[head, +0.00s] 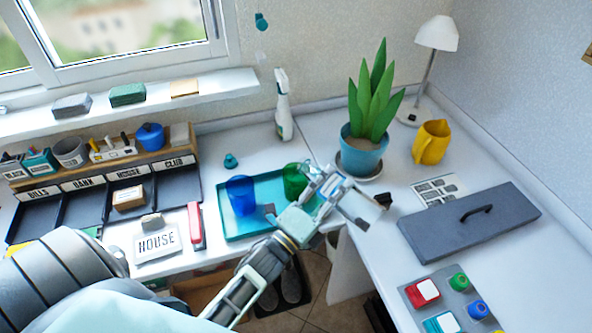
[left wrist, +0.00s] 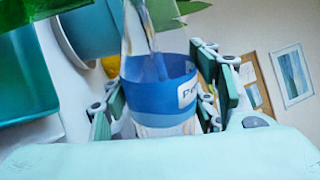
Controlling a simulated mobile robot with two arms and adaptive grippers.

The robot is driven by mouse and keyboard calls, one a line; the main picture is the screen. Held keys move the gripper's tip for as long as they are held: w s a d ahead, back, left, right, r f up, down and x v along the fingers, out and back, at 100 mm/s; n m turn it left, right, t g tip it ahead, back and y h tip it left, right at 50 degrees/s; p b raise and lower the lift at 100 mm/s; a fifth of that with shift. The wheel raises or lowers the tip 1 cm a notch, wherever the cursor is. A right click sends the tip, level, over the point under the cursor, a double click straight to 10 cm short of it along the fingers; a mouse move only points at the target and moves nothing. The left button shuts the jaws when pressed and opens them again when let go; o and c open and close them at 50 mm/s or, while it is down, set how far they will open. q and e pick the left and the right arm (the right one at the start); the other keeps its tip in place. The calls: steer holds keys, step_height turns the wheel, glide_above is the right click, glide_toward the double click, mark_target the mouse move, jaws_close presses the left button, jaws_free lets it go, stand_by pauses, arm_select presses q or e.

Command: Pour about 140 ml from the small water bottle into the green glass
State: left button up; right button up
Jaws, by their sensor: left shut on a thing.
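My left gripper (head: 322,188) is shut on the small water bottle and holds it just right of the green glass. In the left wrist view the bottle (left wrist: 160,95) is clear with a blue label, between the fingers of the gripper (left wrist: 165,105). In the head view the gripper mostly hides it, so its exact tilt is unclear. My right gripper is not in view.
A blue glass (head: 241,196) stands at the tray's left. A potted plant (head: 362,150) stands close behind the gripper, with a yellow jug (head: 431,142) further right. A spray bottle (head: 283,110) stands at the back. A grey lidded panel (head: 465,225) lies to the right.

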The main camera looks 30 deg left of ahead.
arm_select(q)
steer(key=shift+d+r, duration=0.3)
steer(key=shift+d, duration=0.1)
stand_by(0.4)
steer(key=shift+r+n+p, duration=0.3)
steer(key=shift+n+p, duration=0.2)
steer(key=shift+n, duration=0.1)
stand_by(1.7)
steer(key=f+m+b, duration=0.2)
steer(key=d+f+m+h+b, duration=0.1)
steer(key=f+m+b, duration=0.1)
steer(key=shift+s+f+g, duration=0.1)
steer(key=shift+s+g, duration=0.1)
steer(key=shift+g, duration=0.1)
steer(key=shift+w+a+r+m, duration=0.1)
steer(key=shift+a+r+m, duration=0.15)
steer(key=shift+m, duration=0.35)
steer(key=shift+f+m+h, duration=0.15)
steer(key=shift+m+h, duration=0.15)
steer(key=shift+m, duration=0.3)
steer(key=shift+a+r+m+p, duration=0.15)
steer(key=shift+r+m+p, duration=0.2)
steer(key=shift+r, duration=0.1)
steer(key=shift+f, duration=0.1)
